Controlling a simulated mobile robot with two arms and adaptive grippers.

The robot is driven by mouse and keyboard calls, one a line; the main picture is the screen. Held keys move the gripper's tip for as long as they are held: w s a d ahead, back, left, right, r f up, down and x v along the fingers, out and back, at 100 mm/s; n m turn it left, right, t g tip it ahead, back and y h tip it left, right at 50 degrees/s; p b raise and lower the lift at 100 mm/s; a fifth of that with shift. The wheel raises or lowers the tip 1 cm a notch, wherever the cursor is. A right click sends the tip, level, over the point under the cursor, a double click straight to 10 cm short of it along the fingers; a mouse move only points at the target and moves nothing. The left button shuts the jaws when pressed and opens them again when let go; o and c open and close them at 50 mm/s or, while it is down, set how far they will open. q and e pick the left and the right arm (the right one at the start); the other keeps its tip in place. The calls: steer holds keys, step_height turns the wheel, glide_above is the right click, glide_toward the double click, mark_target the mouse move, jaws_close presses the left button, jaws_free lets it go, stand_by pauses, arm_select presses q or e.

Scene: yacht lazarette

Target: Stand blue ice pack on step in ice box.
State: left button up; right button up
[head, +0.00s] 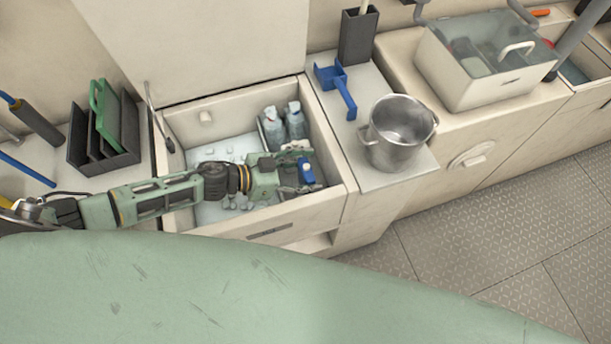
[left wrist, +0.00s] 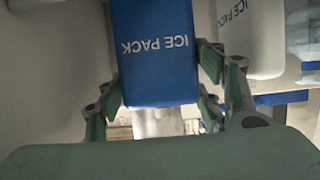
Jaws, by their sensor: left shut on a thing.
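The blue ice pack (left wrist: 155,60) is between the fingers of my left gripper (left wrist: 165,100) in the left wrist view, its "ICE PACK" lettering upside down there. In the head view my left gripper (head: 296,163) reaches into the right part of the open ice box (head: 325,135), and blue (head: 306,172) shows at its fingers. The gripper is shut on the blue pack. A white ice pack (left wrist: 250,38) is close beside it in the left wrist view. The step under the gripper is mostly hidden, and I cannot tell whether the pack touches it. My right gripper is out of view.
The raised lid (head: 195,45) is behind.

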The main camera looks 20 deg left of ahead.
arm_select(q)
steer(key=shift+f, duration=0.95)
steer(key=shift+f, duration=0.15)
steer(key=o, duration=1.4)
steer(key=shift+o, duration=0.2)
steer(key=v, duration=1.2)
